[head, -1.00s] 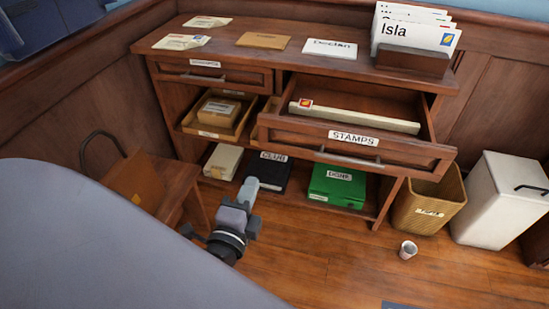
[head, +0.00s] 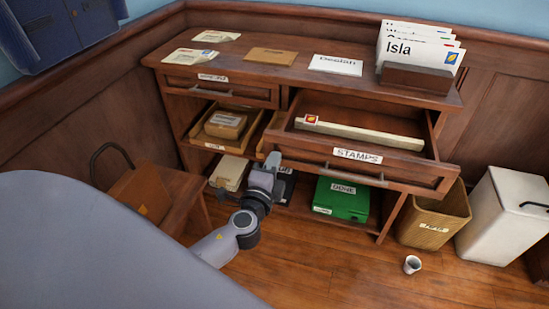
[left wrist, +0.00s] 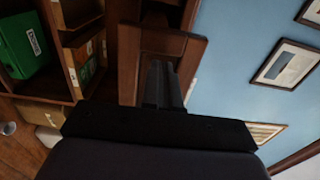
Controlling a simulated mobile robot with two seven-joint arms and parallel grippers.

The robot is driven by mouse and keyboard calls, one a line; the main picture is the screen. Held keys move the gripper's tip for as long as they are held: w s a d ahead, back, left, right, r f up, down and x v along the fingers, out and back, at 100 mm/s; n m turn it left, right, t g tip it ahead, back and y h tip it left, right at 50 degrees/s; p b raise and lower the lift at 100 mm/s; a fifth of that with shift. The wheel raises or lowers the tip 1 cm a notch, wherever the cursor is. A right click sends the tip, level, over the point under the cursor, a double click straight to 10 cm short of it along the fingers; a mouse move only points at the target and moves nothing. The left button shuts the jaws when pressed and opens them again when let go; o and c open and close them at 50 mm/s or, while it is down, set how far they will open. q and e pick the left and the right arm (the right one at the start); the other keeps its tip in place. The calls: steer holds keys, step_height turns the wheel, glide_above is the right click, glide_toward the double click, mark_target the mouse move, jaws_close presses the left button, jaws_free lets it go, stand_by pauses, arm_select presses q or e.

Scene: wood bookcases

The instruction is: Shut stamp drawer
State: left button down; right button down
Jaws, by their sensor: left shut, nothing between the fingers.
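The stamp drawer (head: 410,169), with a STAMPS label (head: 357,155) on its wood front, stands pulled out of the desk. A long pale strip with a red-and-yellow stamp lies inside it. My left gripper (head: 272,160) is shut and empty, pointing up at the lower left corner of the drawer front; I cannot tell whether it touches. In the left wrist view my left gripper (left wrist: 160,68) shows its fingers together, with a wood panel beyond them. My right gripper is not in view.
The desk top (head: 290,74) holds envelopes and a letter rack (head: 416,79). A green box (head: 340,199) sits on the lower shelf. Floor in front is mostly clear.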

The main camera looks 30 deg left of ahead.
arm_select(q)
steer(key=shift+w+a, duration=0.15)
steer(key=shift+w, duration=0.3)
